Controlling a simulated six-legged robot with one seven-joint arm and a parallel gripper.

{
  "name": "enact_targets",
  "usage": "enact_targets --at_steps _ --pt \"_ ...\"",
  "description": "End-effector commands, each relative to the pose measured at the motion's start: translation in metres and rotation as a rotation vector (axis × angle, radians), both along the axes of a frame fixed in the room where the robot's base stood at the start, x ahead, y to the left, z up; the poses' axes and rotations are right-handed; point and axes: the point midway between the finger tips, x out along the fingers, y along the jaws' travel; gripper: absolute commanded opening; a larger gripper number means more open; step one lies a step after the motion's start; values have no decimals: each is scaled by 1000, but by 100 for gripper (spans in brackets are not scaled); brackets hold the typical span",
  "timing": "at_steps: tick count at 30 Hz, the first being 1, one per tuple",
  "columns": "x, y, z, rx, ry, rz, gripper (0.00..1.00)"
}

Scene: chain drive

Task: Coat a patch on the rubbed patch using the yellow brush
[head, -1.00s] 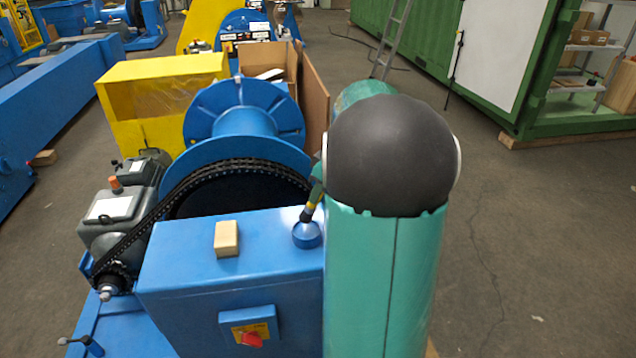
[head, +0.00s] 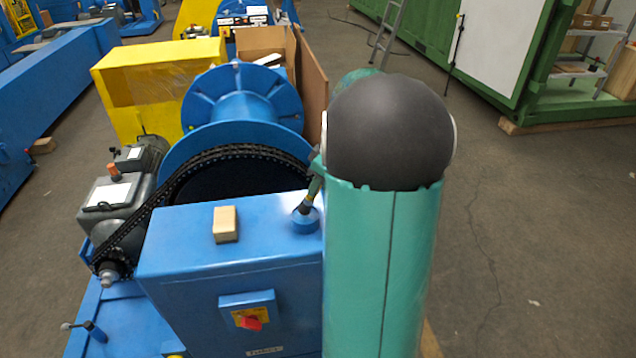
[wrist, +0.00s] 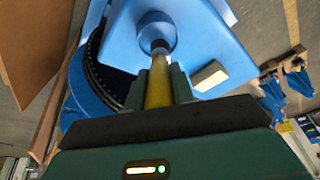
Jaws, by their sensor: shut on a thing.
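My gripper (wrist: 159,78) is shut on the yellow brush (wrist: 158,92), with one finger on each side of its yellow handle. The brush's dark lower end points into a round blue pot (wrist: 157,32) on the blue cabinet; its tip is hidden. In the head view, the brush (head: 306,206) leans over the blue pot (head: 306,225) at the cabinet's right edge. My arm hides most of my gripper there. I cannot make out the rubbed patch in either view.
A tan block (head: 225,224) lies on the cabinet top (head: 180,240) left of the pot, and also shows in the wrist view (wrist: 210,75). Behind are a black chain (head: 140,215), a blue reel (head: 240,95) and a cardboard box (head: 310,75).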

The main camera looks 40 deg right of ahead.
Motion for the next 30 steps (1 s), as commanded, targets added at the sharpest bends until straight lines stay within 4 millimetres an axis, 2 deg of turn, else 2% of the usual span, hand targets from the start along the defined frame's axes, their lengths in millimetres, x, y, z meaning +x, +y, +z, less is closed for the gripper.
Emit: enact_targets --at_steps 30 --pt "0 0 -10 0 0 0 1"
